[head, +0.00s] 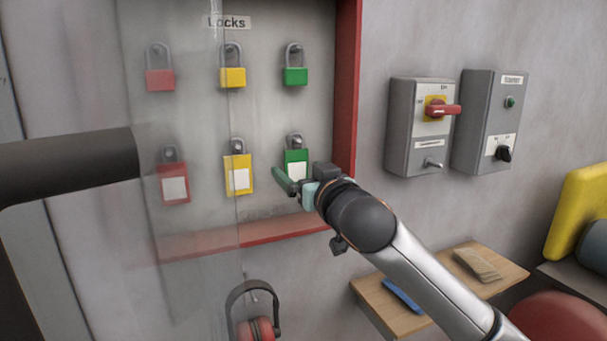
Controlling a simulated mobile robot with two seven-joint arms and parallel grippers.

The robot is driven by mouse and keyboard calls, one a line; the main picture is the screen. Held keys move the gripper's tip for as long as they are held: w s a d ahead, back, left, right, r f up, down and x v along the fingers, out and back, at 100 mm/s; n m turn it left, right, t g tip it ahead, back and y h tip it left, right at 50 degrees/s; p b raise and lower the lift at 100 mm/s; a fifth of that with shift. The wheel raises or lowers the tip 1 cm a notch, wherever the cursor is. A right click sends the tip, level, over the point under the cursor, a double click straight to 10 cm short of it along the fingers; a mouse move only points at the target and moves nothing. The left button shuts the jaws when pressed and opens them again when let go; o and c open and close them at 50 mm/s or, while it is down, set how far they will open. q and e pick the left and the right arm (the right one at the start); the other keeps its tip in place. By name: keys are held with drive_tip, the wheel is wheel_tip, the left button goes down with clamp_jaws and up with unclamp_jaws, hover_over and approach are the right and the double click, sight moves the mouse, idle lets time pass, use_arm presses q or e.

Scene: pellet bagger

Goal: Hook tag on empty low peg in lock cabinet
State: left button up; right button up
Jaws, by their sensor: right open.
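The lock cabinet (283,112) has a pale back panel and a red frame. On its low row, a red tag (173,183), a yellow tag (238,174) and a green tag (297,157) with white labels hang from pegs. The green tag is on the right low peg, upright against the panel. My right gripper (297,189) is open just in front of the green tag's lower part and hides some of it. I cannot tell whether the fingers touch the tag. My left gripper is not in view.
Red (160,80), yellow (233,77) and green (295,76) padlocks hang above. A clear panel (190,225) covers the cabinet's left part. Ear defenders (255,327) hang below. Switch boxes (420,135) and a wooden shelf (505,272) are at right.

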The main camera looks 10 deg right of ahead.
drive_tip(key=s+d+b, duration=0.1)
drive_tip(key=s+d, duration=0.1)
drive_tip(key=s, duration=1)
wheel_tip(320, 180, down, 28)
drive_tip(key=s+g+p, duration=0.2)
drive_tip(key=g+p, duration=0.3)
drive_tip(key=s+d+f+g+h+p, duration=0.1)
drive_tip(key=s+d+f+g+p, duration=0.1)
drive_tip(key=s+f, duration=1.8)
drive_tip(key=shift+s+d+f+g, duration=0.35)
drive_tip(key=shift+s+g, duration=0.25)
drive_tip(key=shift+p, duration=0.3)
